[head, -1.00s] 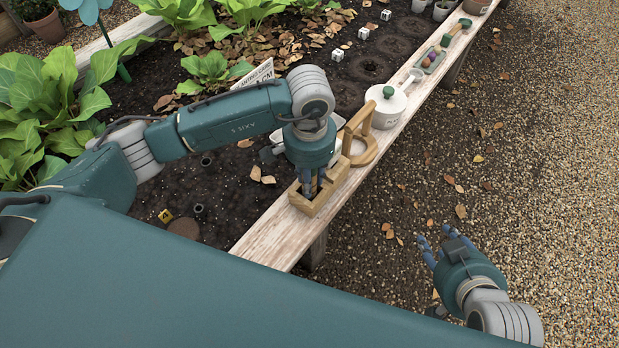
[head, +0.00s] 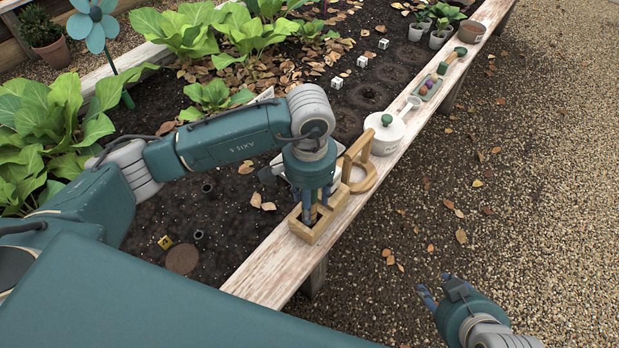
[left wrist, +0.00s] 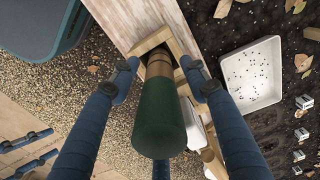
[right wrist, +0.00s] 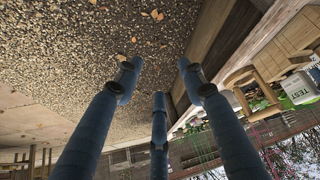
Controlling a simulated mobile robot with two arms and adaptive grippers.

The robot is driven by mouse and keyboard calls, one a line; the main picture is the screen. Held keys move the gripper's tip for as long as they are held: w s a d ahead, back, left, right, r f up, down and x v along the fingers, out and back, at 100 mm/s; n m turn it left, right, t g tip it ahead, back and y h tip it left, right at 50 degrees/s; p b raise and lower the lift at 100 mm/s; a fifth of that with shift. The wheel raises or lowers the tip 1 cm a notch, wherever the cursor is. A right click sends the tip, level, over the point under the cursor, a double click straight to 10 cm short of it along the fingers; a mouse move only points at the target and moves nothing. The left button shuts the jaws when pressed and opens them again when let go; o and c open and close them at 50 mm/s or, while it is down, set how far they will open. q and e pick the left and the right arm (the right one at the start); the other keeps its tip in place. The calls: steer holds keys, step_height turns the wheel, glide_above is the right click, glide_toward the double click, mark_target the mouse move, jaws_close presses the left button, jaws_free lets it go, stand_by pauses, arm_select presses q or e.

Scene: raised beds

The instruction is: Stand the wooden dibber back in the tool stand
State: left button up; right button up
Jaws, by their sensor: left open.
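The wooden dibber (left wrist: 160,120), with a dark green handle end and a wooden shaft below, stands in the tool stand, seen from above in the left wrist view. The tool stand (head: 308,233) is a small wooden box on the bed's plank edge; it also shows in the left wrist view (left wrist: 146,44). My left gripper (head: 314,207) is directly above the stand, open, its fingers around the dibber with gaps beside it. The gripper hides most of the dibber in the head view. My right gripper (head: 432,294) is open and empty over the gravel, away from the stand.
A wooden ring-shaped holder (head: 362,180) stands just behind the tool stand. A white tray (left wrist: 252,75) lies beside the stand.

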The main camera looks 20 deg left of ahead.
arm_select(q)
step_height(320, 180, up, 7)
steer(key=shift+r+p, duration=0.15)
steer(key=shift+p, duration=0.4)
steer(key=shift+r, duration=1.15)
arm_select(e)
steer(key=s+d+f+g, duration=0.1)
steer(key=s+d+g, duration=0.1)
steer(key=s, duration=0.5)
steer(key=shift+f+g+h, duration=0.3)
steer(key=shift+g+h, duration=0.1)
steer(key=shift+g, duration=0.2)
